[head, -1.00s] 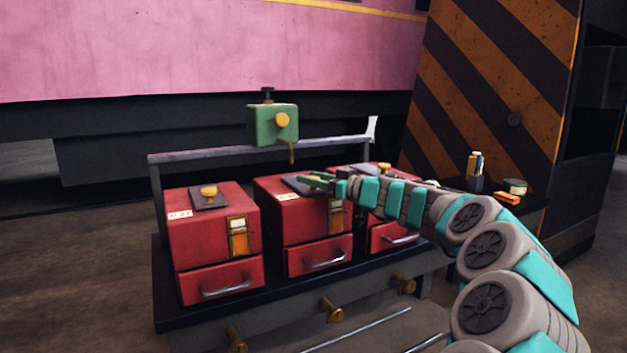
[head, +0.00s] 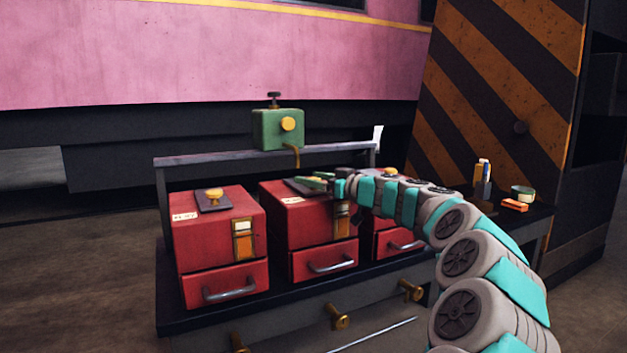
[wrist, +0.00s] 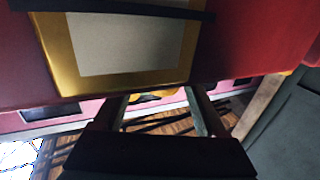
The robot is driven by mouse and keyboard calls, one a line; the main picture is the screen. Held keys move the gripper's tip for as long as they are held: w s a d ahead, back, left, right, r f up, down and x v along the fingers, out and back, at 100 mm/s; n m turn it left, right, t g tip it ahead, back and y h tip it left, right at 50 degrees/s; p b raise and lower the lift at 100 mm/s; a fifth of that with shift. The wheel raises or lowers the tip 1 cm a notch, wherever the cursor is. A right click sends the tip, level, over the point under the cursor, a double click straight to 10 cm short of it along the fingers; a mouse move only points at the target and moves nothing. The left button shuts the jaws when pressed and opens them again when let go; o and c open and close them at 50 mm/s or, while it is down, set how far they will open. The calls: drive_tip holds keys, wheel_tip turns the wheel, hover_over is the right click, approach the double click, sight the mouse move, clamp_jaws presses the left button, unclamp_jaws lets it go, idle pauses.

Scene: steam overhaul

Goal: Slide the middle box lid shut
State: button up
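The middle red box (head: 292,217) stands between two similar red boxes on the dark bench. Its dark lid plate (head: 299,187) shows partly on top, and its knob is hidden in the head view by my gripper (head: 320,180). My gripper reaches over the box top from the right, with its green fingers at the lid. In the wrist view, the two fingers (wrist: 160,103) stand apart, with a yellow, knob-like piece (wrist: 155,96) between them. Their tips are partly hidden by the box edge, so contact is unclear. A brass label frame (wrist: 178,72) fills the upper part of that view.
The left box (head: 217,230) has its brass knob on a dark plate; the right box (head: 392,240) is partly behind my arm. A rail (head: 220,159) with a green device (head: 278,129) runs behind the boxes. A pen holder (head: 484,189) stands at right.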

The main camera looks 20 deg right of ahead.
drive_tip(key=b+v, duration=0.1)
drive_tip(key=v, duration=0.7)
idle(0.7)
